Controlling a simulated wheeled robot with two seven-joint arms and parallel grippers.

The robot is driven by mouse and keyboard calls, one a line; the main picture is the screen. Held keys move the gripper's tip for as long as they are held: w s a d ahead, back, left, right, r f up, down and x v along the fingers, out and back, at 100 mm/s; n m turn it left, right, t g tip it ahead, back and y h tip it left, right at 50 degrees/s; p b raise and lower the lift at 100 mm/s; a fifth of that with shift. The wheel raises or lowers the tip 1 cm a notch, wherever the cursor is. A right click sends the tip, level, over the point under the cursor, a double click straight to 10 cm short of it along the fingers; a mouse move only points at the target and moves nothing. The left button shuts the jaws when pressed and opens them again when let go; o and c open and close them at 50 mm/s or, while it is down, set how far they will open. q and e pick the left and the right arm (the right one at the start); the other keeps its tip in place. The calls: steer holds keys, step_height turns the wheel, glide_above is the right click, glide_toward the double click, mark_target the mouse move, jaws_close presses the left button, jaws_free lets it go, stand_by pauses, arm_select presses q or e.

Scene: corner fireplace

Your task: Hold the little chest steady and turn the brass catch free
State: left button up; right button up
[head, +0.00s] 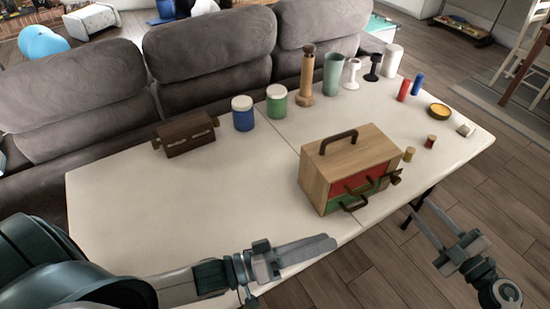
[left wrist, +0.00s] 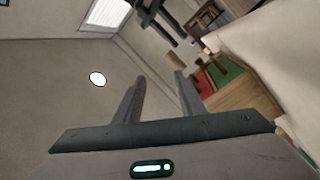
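The little chest (head: 322,182) is a light wooden box with a dark top handle, a red drawer and a green drawer. It stands near the table's front edge, right of centre. A small dark brass-brown piece (head: 396,177), perhaps the catch, sticks out at its right front; its setting is unclear. The chest also shows sideways in the left wrist view (left wrist: 247,95). My left gripper (head: 328,243) is in front of the chest, apart from it; its fingers stand apart and empty in the left wrist view (left wrist: 158,76). My right gripper (head: 420,206) is open and empty, right of the chest beyond the table edge.
A dark brown box (head: 187,137) stands at the back left. Jars (head: 243,114), a wooden mill (head: 306,75) and cups (head: 333,75) line the back. Small cylinders (head: 404,90) and a yellow dish (head: 439,111) lie right. The table's left (head: 130,210) is clear. A grey sofa (head: 210,50) stands behind.

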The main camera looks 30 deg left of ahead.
arm_select(q)
steer(key=w+a+r+m+y, duration=0.2)
steer(key=w+a+m, duration=0.1)
steer(key=w+a, duration=0.4)
steer(key=m+t+y, duration=0.1)
steer(key=m, duration=0.2)
glide_toward(329, 141)
steer(key=w+a+v, duration=0.1)
steer(key=v, duration=0.3)
steer(key=shift+s+f, duration=0.35)
steer(key=shift+f, duration=0.1)
steer(key=shift+w+d, duration=0.1)
steer(key=shift+d, duration=0.05)
steer(key=x, duration=1.7)
steer(key=shift+d+r, duration=0.1)
steer(key=shift+r, duration=0.05)
steer(key=shift+c, duration=0.6)
jaws_close()
arm_select(e)
steer(key=shift+o, duration=1.2)
